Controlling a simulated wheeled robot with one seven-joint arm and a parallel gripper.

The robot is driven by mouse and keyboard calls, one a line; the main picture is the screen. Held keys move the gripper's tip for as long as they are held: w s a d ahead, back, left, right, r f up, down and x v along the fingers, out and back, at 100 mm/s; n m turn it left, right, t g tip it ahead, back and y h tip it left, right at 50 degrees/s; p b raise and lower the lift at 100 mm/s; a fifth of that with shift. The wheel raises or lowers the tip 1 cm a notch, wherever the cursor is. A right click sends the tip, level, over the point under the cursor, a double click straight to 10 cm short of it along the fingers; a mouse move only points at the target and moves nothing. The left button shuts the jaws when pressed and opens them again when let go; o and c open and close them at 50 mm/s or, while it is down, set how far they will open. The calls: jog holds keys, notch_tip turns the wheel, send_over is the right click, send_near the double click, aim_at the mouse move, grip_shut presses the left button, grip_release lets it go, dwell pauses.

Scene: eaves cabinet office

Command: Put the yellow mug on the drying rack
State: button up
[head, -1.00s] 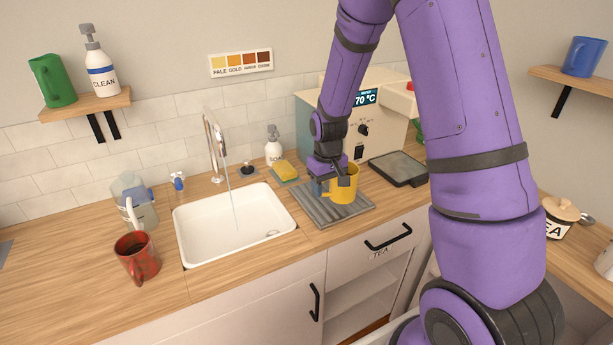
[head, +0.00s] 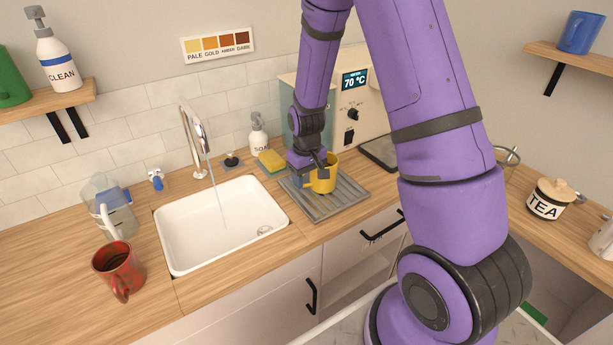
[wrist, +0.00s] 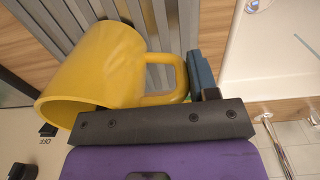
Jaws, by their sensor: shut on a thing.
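The rack's slats (wrist: 65,40) show behind the mug. I cannot tell whether its base touches the slats. My fingers partly hide the handle.
The white sink (head: 180,258) with running water lies left of the rack. A yellow sponge (head: 271,160) and a soap bottle (head: 258,138) stand behind it. The machine reading 70 °C (head: 362,115) and a dark tray (head: 379,151) are close behind and right. A red mug (head: 117,268) stands far left.

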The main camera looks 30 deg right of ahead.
jog(key=shift+f, duration=0.1)
jog(key=o, duration=1.2)
jog(key=shift+o, duration=0.2)
notch_tip(320, 180, up, 12)
jog(key=shift+a, duration=0.1)
jog(key=s+a+r+t, duration=0.3)
jog(key=s+r, duration=0.7)
jog(key=r, duration=0.6)
jog(key=s+a+r+t, duration=0.1)
jog(key=s+r, duration=0.2)
jog(key=s, duration=0.5)
jog(key=s+a+r+t, duration=0.1)
jog(key=s+r, duration=0.2)
jog(key=s, duration=0.4)
jog(key=shift+s+r, duration=0.15)
jog(key=shift+s, duration=0.2)
